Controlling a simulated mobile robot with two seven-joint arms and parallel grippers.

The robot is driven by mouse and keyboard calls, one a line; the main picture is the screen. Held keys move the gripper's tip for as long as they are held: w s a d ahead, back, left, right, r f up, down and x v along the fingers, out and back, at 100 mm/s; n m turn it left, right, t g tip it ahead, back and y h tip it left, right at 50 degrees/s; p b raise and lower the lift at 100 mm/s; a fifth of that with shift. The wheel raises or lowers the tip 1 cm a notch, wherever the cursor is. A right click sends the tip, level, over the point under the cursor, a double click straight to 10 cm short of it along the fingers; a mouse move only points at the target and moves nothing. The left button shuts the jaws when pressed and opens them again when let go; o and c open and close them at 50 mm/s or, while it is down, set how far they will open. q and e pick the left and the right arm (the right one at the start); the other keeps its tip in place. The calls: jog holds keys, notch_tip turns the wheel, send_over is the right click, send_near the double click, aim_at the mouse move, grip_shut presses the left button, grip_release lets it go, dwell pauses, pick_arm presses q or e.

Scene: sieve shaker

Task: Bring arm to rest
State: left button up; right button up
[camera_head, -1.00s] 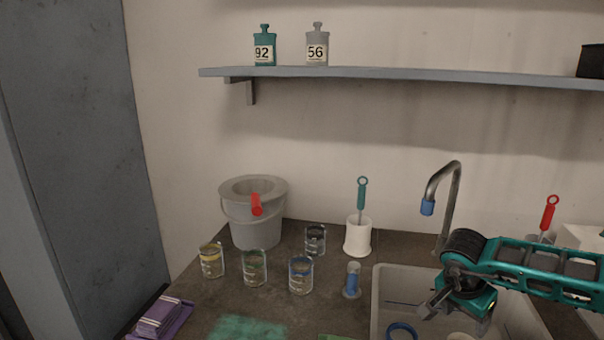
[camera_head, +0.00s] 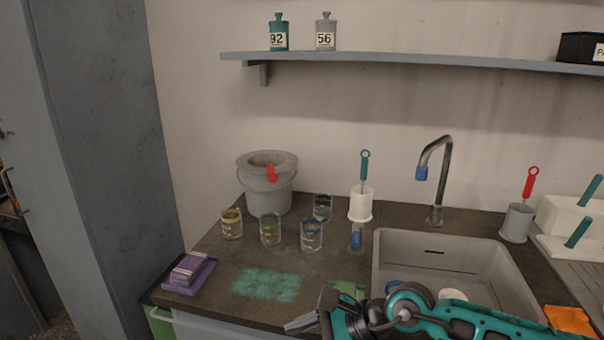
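My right arm comes in from the lower right, in front of the sink (camera_head: 455,262). My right gripper (camera_head: 308,312) is at the bottom of the picture, over the counter's front edge. Its fingers point left and nothing shows between them, but I cannot tell how far apart they are. My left gripper is out of the picture.
Several glass beakers (camera_head: 270,230) stand left of the sink, before a grey bucket (camera_head: 268,190). A purple tray (camera_head: 190,275) lies at the left counter edge, beside a green patch (camera_head: 266,284). A tap (camera_head: 436,180) rises behind the sink.

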jog(key=s+a+r+m+t+y, duration=0.1)
jog(key=a+r+m+t+y, duration=0.25)
jog(key=r+m, duration=0.25)
jog(key=s+a+r+m+t+y, duration=0.1)
jog(key=a+r+m+t+y, duration=0.25)
jog(key=r+m, duration=0.3)
jog(key=w+d+r+m+t+h, duration=0.3)
jog(key=d+m+t, duration=0.35)
jog(key=m, duration=0.55)
jog(key=s+d+f+m+g+h, duration=0.1)
jog(key=s+d+f+m+h, duration=0.1)
jog(key=d+f+m+h, duration=0.8)
jog(key=s+d+f+m+g+h, duration=0.3)
jog(key=d+m, duration=0.4)
jog(key=m, duration=0.7)
jog(key=s+d+f+m+g+h, duration=0.1)
jog(key=s+d+f+m+g, duration=0.15)
jog(key=s+f+g, duration=0.4)
jog(key=s+d+f+m+g, duration=0.1)
jog(key=s+d+f+m, duration=0.2)
jog(key=s, duration=0.7)
jog(key=w+a+f+t+y, duration=0.1)
jog(key=w+a+f+t, duration=0.3)
jog(key=w+f+t, duration=0.3)
jog(key=shift+w+a+f+y+p, duration=0.2)
jog(key=shift+f+y+p, duration=0.15)
jog(key=shift+f, duration=0.5)
